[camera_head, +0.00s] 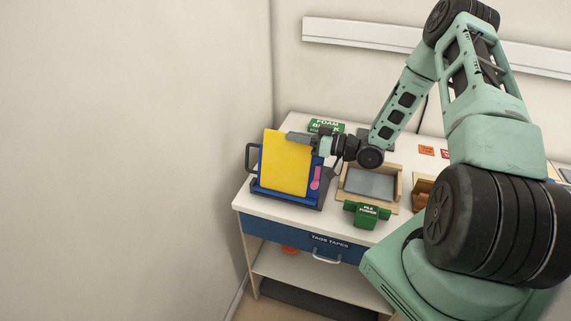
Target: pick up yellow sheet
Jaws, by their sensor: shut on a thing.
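The yellow sheet (286,165) is a flat rectangle, tilted nearly upright, at the left end of the table. It stands in front of a blue panel (314,172) in a dark rack (255,160). My gripper (300,139) reaches in from the right and is shut on the yellow sheet at its upper right edge. The lower edge of the sheet is close to the rack's base; I cannot tell whether it touches. A pink item (316,178) shows on the blue panel just right of the sheet.
A wooden tray (398,190) with a grey pad stands right of the rack. Green labelled blocks stand behind the rack (326,125) and before the tray (366,213). A drawer (318,246) and lower shelf (310,277) are below. A wall (130,150) is at left.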

